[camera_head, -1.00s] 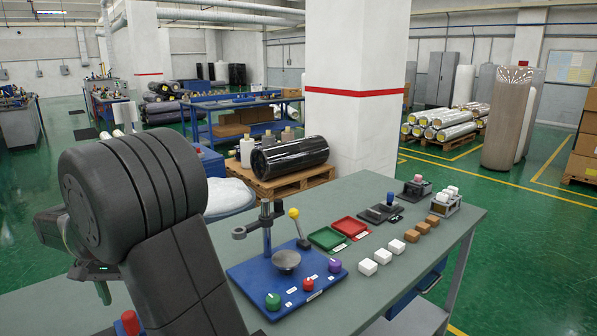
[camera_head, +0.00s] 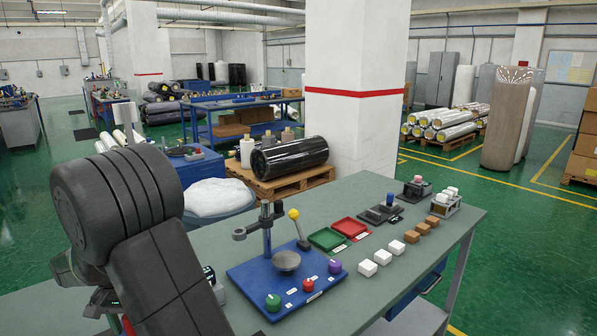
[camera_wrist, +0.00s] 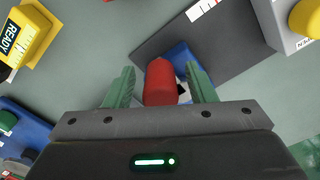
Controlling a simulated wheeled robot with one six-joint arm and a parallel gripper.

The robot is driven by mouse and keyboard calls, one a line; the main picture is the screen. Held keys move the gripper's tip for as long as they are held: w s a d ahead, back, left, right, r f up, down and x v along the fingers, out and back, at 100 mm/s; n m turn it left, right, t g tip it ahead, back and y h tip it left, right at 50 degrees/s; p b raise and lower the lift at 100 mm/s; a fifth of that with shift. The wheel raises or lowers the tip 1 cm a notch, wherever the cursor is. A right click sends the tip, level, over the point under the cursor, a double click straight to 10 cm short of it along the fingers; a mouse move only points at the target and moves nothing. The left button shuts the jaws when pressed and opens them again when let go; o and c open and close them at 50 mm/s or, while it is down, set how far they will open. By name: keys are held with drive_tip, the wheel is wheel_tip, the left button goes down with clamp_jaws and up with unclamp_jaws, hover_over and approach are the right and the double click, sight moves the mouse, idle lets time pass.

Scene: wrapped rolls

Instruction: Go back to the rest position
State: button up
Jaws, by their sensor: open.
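My gripper (camera_wrist: 160,88) shows in the wrist view with its two green fingers spread apart. A red cylindrical knob (camera_wrist: 160,82) stands between the fingers in that picture, with a visible gap on each side. A blue base (camera_wrist: 185,58) shows behind the knob, on a dark grey plate (camera_wrist: 225,40). In the head view my arm fills the lower left and hides the fingers and most of the red knob. The grey-green table (camera_head: 400,205) lies under and to the right of the arm.
A blue fixture board (camera_head: 250,280) with a post, a yellow-topped lever and coloured knobs stands right of my arm. Green (camera_head: 327,239) and red (camera_head: 350,227) trays, white blocks (camera_head: 368,267) and brown blocks (camera_head: 412,236) lie further right. A yellow box (camera_wrist: 30,38) labelled READY shows upper left.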

drive_tip(key=shift+w+d+r+n, duration=0.1)
drive_tip(key=shift+w+d+n, duration=0.25)
drive_tip(key=shift+n, duration=0.7)
drive_tip(key=shift+w+d+r+n, duration=0.1)
drive_tip(key=shift+w+d+n, duration=0.15)
drive_tip(key=shift+n, duration=0.8)
